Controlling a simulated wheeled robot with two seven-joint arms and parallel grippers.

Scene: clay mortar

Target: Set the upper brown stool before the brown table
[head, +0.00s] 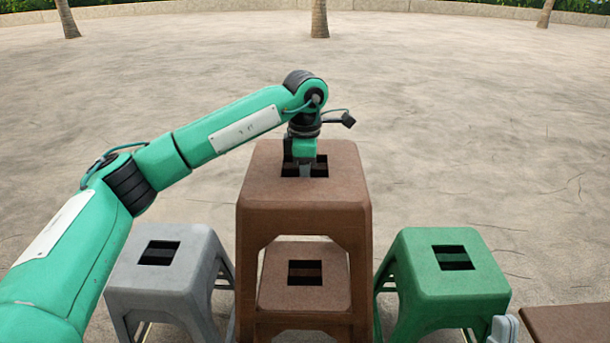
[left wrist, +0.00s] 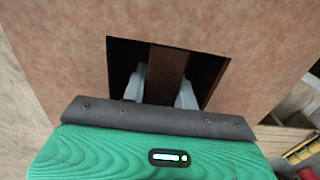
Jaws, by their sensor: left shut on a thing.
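The upper brown stool (head: 345,190) stands over a lower brown stool (head: 275,280), whose seat shows through the arch between its legs. My left gripper (head: 305,170) reaches down into the square hole of the upper stool's seat. In the left wrist view its two grey fingers (left wrist: 161,88) lie on both sides of the brown bar (left wrist: 166,72) across that hole, shut on it. The stool's feet are out of view. The brown table (head: 570,323) shows only a corner at the bottom right. My right gripper (head: 504,330) shows only its grey tips beside the table; its opening is unclear.
A grey stool (head: 130,275) stands left of the brown stools and a green stool (head: 410,262) stands right, between them and the table. Bare sandy ground (head: 470,120) lies open behind. Tree trunks (head: 320,18) and a low wall (head: 210,9) are far back.

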